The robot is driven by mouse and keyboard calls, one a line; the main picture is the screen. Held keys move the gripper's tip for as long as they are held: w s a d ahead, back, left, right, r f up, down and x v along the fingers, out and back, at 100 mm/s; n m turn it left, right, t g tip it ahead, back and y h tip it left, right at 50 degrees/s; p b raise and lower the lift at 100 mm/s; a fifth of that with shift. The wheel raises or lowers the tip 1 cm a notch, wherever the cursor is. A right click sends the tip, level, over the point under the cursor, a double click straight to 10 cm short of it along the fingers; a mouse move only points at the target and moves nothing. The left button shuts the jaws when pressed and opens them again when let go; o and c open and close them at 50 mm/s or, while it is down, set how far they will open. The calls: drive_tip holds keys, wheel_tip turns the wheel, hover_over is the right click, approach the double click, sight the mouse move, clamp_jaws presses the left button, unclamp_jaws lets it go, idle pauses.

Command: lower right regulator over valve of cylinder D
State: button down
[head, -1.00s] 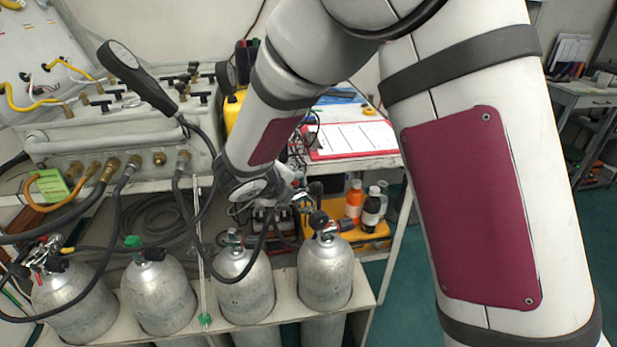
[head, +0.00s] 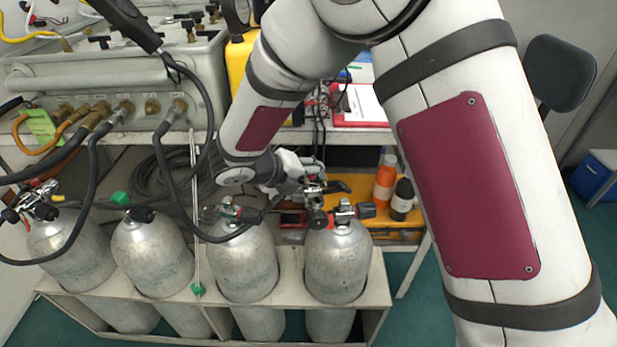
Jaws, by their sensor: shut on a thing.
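Silver cylinders stand in a row in a rack. I take the rightmost one (head: 337,262) as cylinder D; no letter is readable. Its valve (head: 345,210) sits upright on top, with dark knobs at its sides. My gripper (head: 312,187) is just above and slightly left of this valve. It is shut on the right regulator (head: 336,187), a small dark and metal piece mostly hidden by the fingers.
The neighbouring cylinder (head: 240,266) stands close on the left, its valve fitting near the hose. Behind are an orange bottle (head: 385,182), a dark bottle (head: 403,200) and a yellow case (head: 408,226). The panel's shelf (head: 80,148) is above left. The rack (head: 378,290) surrounds the cylinders.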

drive_tip(key=d+b, duration=0.1)
drive_tip(key=d, duration=0.5)
drive_tip(key=shift+w+d+b, duration=0.25)
drive_tip(key=shift+w+b, duration=0.1)
drive_tip(key=shift+w, duration=0.05)
drive_tip(key=shift+d, duration=0.2)
idle(0.3)
drive_tip(key=shift+f+b, duration=0.35)
drive_tip(key=shift+f, duration=1.55)
idle(2.3)
drive_tip(key=c, duration=0.5)
unclamp_jaws()
drive_tip(key=v, duration=1.2)
